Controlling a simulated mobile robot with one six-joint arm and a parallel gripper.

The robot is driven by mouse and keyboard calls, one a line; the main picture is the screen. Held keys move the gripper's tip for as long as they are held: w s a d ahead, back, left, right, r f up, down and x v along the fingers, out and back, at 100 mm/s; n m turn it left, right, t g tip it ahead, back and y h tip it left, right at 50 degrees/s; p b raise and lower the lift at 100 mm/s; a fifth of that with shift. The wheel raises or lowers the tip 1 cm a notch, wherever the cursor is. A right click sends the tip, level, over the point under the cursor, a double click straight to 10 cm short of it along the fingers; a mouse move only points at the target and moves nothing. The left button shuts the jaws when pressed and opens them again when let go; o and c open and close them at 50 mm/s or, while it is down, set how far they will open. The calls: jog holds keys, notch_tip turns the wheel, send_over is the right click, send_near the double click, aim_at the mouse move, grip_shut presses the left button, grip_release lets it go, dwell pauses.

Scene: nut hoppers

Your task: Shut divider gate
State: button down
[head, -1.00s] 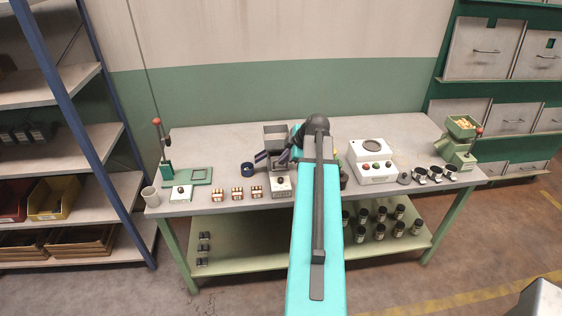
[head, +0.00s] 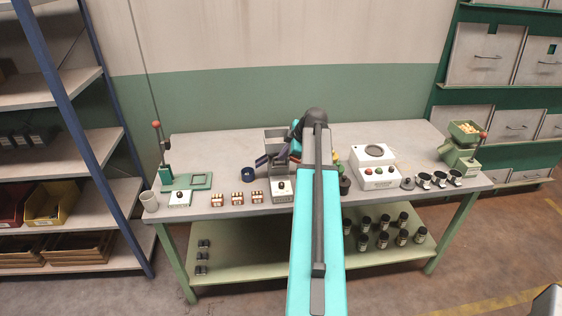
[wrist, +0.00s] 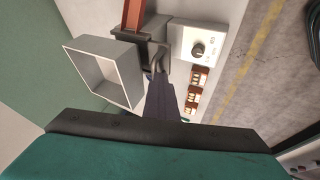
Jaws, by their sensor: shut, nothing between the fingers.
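The grey hopper (head: 277,138) stands at the back middle of the bench, its square open bin (wrist: 67,48) large in the wrist view. A grey divider block (wrist: 152,30) sits beside the bin, with a red-brown chute (wrist: 134,14) on one side. A dark blue chute (head: 262,160) slopes left toward a blue cup (head: 249,174). My gripper (wrist: 157,62) is shut and empty, its tips over the block. Whether it touches the gate, and how the gate stands, I cannot tell. In the head view my arm partly hides the hopper's right side.
A white control box with a knob (head: 281,190) stands just in front of the hopper. Several small red-and-white blocks (head: 237,199) lie left of it. A box with buttons (head: 375,173) stands to the right. The bench (head: 225,150) is clear behind and left of the hopper.

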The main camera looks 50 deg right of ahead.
jog(key=shift+w+d, duration=0.15)
jog(key=s+a+r+b, duration=0.2)
jog(key=s+r+b, duration=0.1)
jog(key=s+r, duration=0.5)
jog(key=shift+s+a+r, duration=0.35)
jog(key=shift+a+r, duration=0.05)
jog(key=shift+r, duration=0.25)
dwell(0.6)
dwell(0.5)
